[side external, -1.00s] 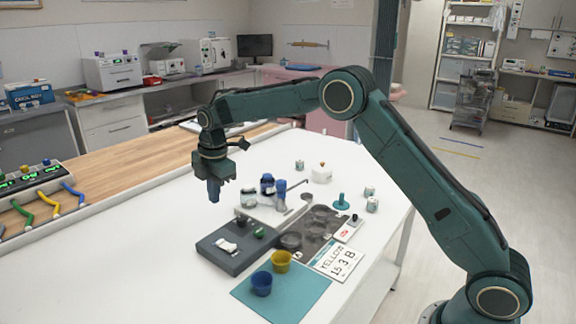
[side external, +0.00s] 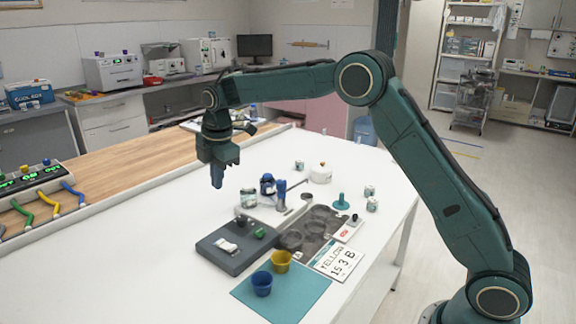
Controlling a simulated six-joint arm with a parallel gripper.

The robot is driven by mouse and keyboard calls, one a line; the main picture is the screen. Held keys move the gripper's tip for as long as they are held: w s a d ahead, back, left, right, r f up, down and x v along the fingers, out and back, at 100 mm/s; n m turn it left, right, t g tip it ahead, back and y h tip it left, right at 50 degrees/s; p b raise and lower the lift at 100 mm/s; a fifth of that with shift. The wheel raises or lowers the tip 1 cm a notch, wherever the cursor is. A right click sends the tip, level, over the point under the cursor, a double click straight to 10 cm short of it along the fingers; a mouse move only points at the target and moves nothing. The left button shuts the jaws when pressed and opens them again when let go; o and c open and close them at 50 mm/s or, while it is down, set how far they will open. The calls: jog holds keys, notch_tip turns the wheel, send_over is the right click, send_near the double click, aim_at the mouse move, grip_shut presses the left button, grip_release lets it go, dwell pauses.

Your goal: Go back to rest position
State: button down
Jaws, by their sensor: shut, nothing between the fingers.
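My gripper (side external: 217,184) hangs pointing down above the white table (side external: 130,260), in the left middle of the side external view. Its fingers are shut with nothing held between them. It is above and to the left of the small jars and the grey tray (side external: 208,246), apart from all of them.
A blue cup (side external: 261,284) and a yellow cup (side external: 281,261) stand on a teal mat (side external: 300,300). A white card (side external: 339,262) with printed text lies beside a dark board with round wells (side external: 292,240). The table's left part is clear.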

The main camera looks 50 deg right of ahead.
jog(key=s+d+r+m+t, duration=0.1)
jog(key=s+r+m, duration=0.4)
jog(key=s, duration=0.5)
jog(key=s+d+r+m+t, duration=0.1)
jog(key=s+d+r+m, duration=0.15)
jog(key=s+r, duration=0.55)
jog(key=s+f+m+t, duration=0.1)
jog(key=s+m, duration=0.3)
jog(key=s, duration=0.7)
jog(key=s+f+m, duration=0.4)
jog(key=s+m, duration=0.1)
jog(key=s, duration=0.6)
jog(key=shift+s+f+t, duration=0.15)
jog(key=shift+s+t, duration=0.25)
jog(key=shift+d+m, duration=0.1)
jog(key=shift+m, duration=0.15)
